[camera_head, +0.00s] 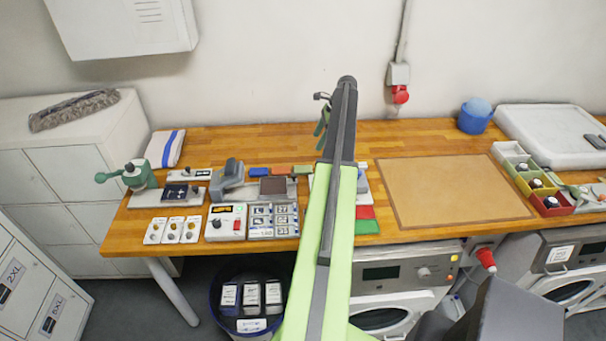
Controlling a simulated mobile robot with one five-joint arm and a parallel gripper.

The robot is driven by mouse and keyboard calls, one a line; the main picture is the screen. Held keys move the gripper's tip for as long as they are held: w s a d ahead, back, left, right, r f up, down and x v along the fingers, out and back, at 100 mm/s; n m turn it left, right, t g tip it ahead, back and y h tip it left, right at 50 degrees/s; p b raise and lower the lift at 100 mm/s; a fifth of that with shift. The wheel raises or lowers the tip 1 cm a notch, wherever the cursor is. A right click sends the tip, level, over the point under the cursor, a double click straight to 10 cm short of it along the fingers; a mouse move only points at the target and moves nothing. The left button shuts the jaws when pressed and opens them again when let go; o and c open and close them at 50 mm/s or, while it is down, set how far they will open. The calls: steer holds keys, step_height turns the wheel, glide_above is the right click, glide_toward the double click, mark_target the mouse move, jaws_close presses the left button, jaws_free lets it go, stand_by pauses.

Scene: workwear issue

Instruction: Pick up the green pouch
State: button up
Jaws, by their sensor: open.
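My gripper (319,114) is at the far end of my raised arm, in front of the wall, well away from the green piece. It is small and mostly seen from behind; it is open, and I see nothing held.
The wooden table (430,143) has a brown mat (450,190) on the right. Several devices and small coloured blocks crowd its left half. A blue tub (475,116) and coloured bins (548,203) stand further right. A dark bin (250,322) and machines stand below the front edge.

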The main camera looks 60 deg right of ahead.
steer(key=b, duration=0.8)
glide_toward(303, 168)
steer(key=x, duration=0.2)
steer(key=shift+s+f, duration=0.1)
steer(key=shift+f, duration=0.3)
steer(key=shift+a+f+b, duration=0.15)
steer(key=shift+f+b, duration=0.05)
steer(key=shift+b, duration=0.1)
steer(key=b+x, duration=0.5)
steer(key=shift+a+f, duration=0.1)
steer(key=c, duration=1.4)
